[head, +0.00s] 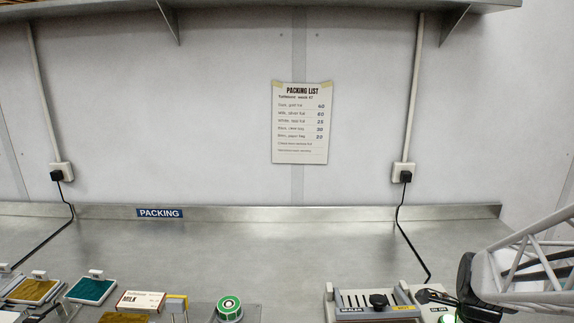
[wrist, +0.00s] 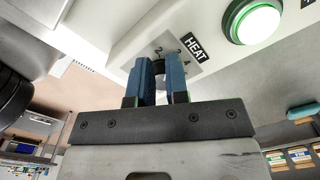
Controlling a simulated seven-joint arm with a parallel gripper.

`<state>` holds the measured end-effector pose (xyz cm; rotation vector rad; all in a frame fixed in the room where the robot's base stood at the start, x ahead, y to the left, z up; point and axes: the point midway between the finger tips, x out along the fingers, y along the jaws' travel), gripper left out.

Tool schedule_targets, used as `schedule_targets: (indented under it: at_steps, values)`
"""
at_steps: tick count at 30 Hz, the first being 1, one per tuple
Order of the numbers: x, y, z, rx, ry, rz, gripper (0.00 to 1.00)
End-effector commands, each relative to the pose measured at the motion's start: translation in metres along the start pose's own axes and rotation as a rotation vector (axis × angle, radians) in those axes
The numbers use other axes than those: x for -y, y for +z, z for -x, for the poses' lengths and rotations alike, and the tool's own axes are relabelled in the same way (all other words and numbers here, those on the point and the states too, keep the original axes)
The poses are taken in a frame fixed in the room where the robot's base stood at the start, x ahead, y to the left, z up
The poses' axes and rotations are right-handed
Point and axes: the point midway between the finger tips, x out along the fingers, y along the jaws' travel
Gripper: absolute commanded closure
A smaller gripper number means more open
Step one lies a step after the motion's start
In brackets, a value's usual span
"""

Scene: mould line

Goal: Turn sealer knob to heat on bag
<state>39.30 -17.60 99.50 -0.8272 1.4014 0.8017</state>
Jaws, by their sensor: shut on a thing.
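The sealer (head: 345,296) stands at the front right of the bench in the head view, a grey machine with a slotted top. In the wrist view, its pale face carries a black HEAT label (wrist: 197,49) and a small plate with markings. The dark heat knob (wrist: 159,68) sits between the blue fingers of my gripper (wrist: 161,72), which is shut on it. The fingers hide most of the knob, so its pointer setting cannot be read. The bag cannot be made out in either view.
A lit round green-rimmed button (wrist: 253,21) is close to the right of the knob. Foil trays (head: 90,290), a MILK box (head: 140,300) and a green tape roll (head: 229,307) stand at the front left. The rear bench is clear. A cord (head: 405,235) runs down behind the sealer.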

Motion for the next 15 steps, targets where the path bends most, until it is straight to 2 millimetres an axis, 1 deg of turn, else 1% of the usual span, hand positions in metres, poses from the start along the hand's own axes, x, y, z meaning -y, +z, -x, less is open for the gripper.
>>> schedule_targets:
  at_steps: [1,15]
  values:
    - [-0.01,-0.0002,-0.0181,-0.001,0.034,0.0,1.0]
    - [-0.0027,-0.0001,-0.0178,-0.001,0.031,0.0,1.0]
